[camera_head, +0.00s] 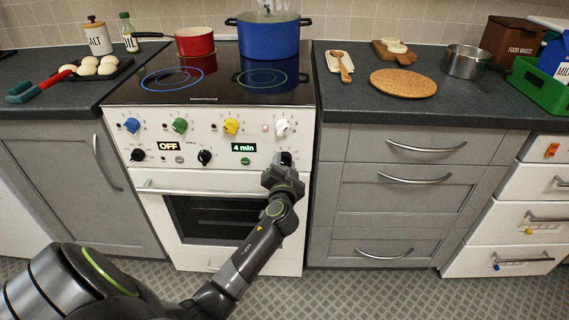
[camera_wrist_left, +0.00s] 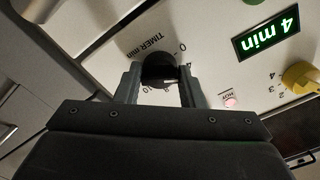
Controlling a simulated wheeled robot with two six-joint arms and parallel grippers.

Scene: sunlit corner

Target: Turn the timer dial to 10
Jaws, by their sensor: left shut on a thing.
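The timer dial (camera_head: 287,157) is a black knob at the right end of the white stove's control panel. In the left wrist view the same dial (camera_wrist_left: 160,67) sits between my two fingers, under the print "TIMER min", with numbers around it. My left gripper (camera_head: 282,169) is shut on the dial and covers part of it in the head view. In the wrist view my gripper (camera_wrist_left: 159,82) has one finger on each side of the knob. The green display (camera_head: 243,147) reads "4 min"; it also shows in the wrist view (camera_wrist_left: 267,34). My right gripper is not in view.
Other knobs sit close by: white (camera_head: 282,126), yellow (camera_head: 230,126), green (camera_head: 179,125), blue (camera_head: 131,125) and black (camera_head: 205,157). The oven handle (camera_head: 215,189) runs below the panel. A blue pot (camera_head: 268,38) and a red pan (camera_head: 195,43) stand on the hob.

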